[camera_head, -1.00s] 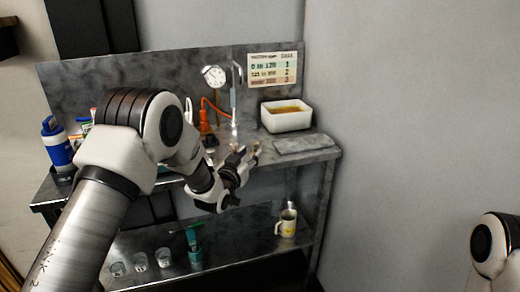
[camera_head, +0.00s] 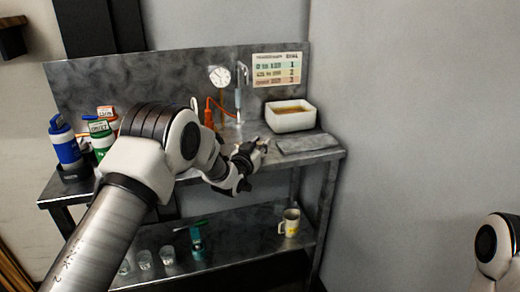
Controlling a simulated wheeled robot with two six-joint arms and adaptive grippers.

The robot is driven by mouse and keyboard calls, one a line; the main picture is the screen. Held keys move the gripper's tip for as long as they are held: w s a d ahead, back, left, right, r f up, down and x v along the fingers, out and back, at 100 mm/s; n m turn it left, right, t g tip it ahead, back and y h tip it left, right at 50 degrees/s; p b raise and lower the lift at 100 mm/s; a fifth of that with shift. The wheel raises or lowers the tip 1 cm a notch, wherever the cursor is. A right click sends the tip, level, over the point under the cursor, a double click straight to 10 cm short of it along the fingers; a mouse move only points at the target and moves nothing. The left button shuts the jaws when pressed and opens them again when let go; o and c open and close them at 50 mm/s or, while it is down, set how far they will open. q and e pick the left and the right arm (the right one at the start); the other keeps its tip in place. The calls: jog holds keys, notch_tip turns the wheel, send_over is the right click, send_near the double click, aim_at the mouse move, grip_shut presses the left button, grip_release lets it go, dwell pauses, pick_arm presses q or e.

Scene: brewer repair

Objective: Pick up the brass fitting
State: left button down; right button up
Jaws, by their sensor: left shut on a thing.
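My left gripper (camera_head: 261,147) reaches over the front part of the metal workbench (camera_head: 326,156), left of the grey flat plate. Its dark fingers are shut on a small tan-gold thing at their tips, which I take to be the brass fitting (camera_head: 265,142). The fitting is mostly hidden by the fingers and too small to make out in detail. I cannot tell whether it touches the bench top. My right gripper is out of view; only part of my right arm shows at the right edge.
A white tub (camera_head: 290,120) with amber contents stands at the back right, behind the grey plate (camera_head: 306,143). A gauge (camera_head: 219,77) and orange tool (camera_head: 209,116) are at the back. Bottles (camera_head: 65,145) stand left. The lower shelf holds a mug (camera_head: 290,223) and glasses.

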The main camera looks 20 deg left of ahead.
aim_at(260, 145)
pick_arm(q)
jog(key=shift+r, duration=0.55)
jog(key=shift+s+d+r, duration=0.1)
jog(key=shift+s+r, duration=0.15)
jog(key=shift+r, duration=0.35)
jog(key=shift+s+d+r, duration=0.1)
jog(key=shift+s+r, duration=0.15)
jog(key=shift+r, duration=0.35)
jog(key=s+d, duration=0.2)
jog(key=s, duration=0.5)
jog(key=s+d+r, duration=0.1)
jog(key=s, duration=0.6)
jog(key=shift+s+d+r+b, duration=0.25)
jog(key=shift+d+b, duration=0.15)
